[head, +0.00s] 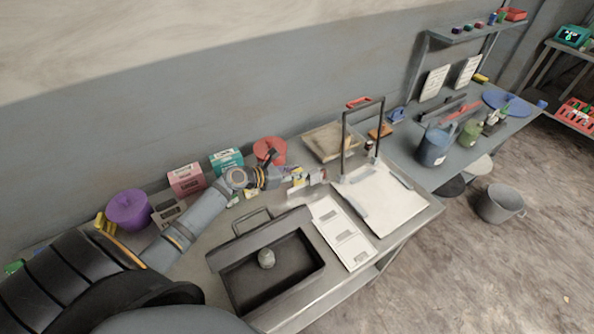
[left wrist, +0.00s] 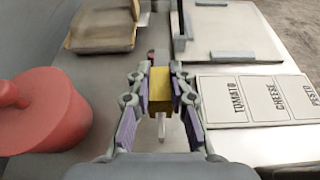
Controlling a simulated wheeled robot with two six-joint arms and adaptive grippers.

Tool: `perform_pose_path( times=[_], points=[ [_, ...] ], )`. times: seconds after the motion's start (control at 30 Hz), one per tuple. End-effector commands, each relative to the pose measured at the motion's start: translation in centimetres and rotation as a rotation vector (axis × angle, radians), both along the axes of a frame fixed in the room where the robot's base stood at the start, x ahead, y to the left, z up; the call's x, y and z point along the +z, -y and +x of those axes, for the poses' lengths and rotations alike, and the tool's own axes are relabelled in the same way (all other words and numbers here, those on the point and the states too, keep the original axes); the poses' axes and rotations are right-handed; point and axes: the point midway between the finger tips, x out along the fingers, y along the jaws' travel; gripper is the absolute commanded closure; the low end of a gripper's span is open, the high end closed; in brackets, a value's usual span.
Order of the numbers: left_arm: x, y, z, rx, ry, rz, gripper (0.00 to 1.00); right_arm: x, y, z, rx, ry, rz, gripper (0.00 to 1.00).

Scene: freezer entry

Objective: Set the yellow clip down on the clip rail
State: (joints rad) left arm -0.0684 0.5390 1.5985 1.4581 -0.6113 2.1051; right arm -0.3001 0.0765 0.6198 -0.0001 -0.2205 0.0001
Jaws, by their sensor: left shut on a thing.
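My left gripper (head: 304,177) reaches in from the left over the back of the near worktop. In the left wrist view its fingers (left wrist: 160,92) are shut on the yellow clip (left wrist: 160,82), which sits between the purple finger pads. A thin pale piece shows just below the clip; I cannot tell whether it belongs to it. In the head view the clip is too small to make out surely. I cannot surely identify the clip rail in either view. My right gripper is not in view.
A card (left wrist: 255,98) reading TOMATO, CHEESE, PESTO lies right of the gripper. A red lidded pot (left wrist: 40,108) stands close on the left. A dark tray (head: 266,262) with a round lump, a white board (head: 382,196) and a tall handle frame (head: 345,130) occupy the worktop.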

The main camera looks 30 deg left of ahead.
Motion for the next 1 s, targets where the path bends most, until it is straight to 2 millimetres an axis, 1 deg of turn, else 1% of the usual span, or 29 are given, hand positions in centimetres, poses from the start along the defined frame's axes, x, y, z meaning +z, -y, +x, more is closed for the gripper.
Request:
perform_pose_path(
  times=[0.4,0.7,1.0],
  points=[
    [-0.01,0.01,0.00,0.000,0.000,0.000,1.00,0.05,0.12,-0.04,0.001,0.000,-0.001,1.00],
    [0.06,0.00,-0.01,0.000,0.000,-0.001,1.00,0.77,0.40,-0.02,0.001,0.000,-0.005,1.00],
    [-0.04,0.01,-0.01,0.000,0.000,0.000,1.00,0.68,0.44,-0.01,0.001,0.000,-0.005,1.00]
  ],
)
